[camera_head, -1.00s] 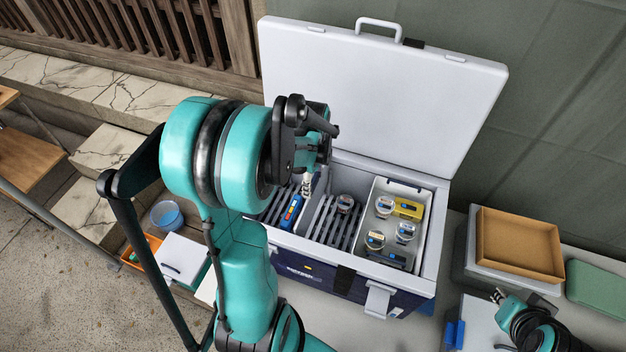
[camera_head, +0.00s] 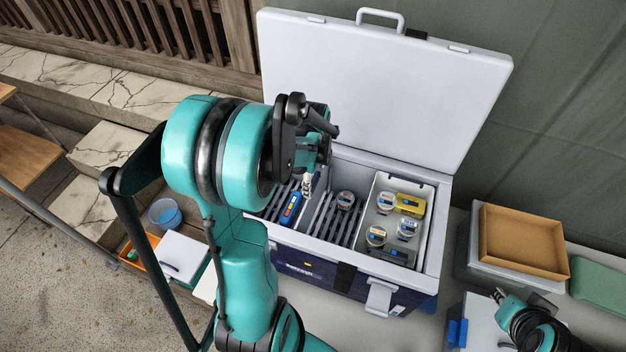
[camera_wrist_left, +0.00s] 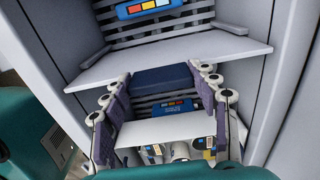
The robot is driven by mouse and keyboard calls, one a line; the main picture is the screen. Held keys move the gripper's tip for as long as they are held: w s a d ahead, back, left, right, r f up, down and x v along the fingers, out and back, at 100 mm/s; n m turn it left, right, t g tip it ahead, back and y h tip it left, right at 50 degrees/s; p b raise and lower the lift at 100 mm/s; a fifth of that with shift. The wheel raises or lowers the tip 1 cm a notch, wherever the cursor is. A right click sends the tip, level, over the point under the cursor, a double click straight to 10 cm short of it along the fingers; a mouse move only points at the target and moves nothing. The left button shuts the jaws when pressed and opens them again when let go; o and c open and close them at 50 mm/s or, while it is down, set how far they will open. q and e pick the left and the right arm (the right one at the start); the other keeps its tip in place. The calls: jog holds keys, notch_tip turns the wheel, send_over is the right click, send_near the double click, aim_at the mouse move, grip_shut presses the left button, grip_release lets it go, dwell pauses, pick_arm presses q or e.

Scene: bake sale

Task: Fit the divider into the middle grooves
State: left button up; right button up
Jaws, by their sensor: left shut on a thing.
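The divider is a pale panel that spans the cooler box almost wall to wall in the left wrist view (camera_wrist_left: 95,70). A dark blue block (camera_wrist_left: 165,80) sits at its middle, between my fingers. My left gripper (camera_wrist_left: 163,98) is shut on the divider at this block. In the head view my left gripper (camera_head: 309,184) is down inside the open cooler box (camera_head: 432,262), mostly hidden by my own wrist. I cannot tell whether the divider's ends sit in grooves. My right gripper (camera_head: 497,295) is at the lower right, away from the box; its fingers are too small to judge.
A blue ice pack (camera_head: 291,209) lies in the left compartment. A white tray (camera_head: 421,250) with several jars and a yellow pack fills the right end. The lid (camera_head: 400,90) stands open behind. A brown tray (camera_head: 520,240) lies right.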

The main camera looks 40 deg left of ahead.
pick_arm(q)
jog(key=shift+f+b, duration=2.4)
jog(key=shift+f, duration=0.4)
jog(key=o, duration=1.7)
jog(key=shift+o, duration=0.2)
jog(key=shift+r, duration=0.1)
notch_tip(320, 180, up, 12)
jog(key=shift+f, duration=0.1)
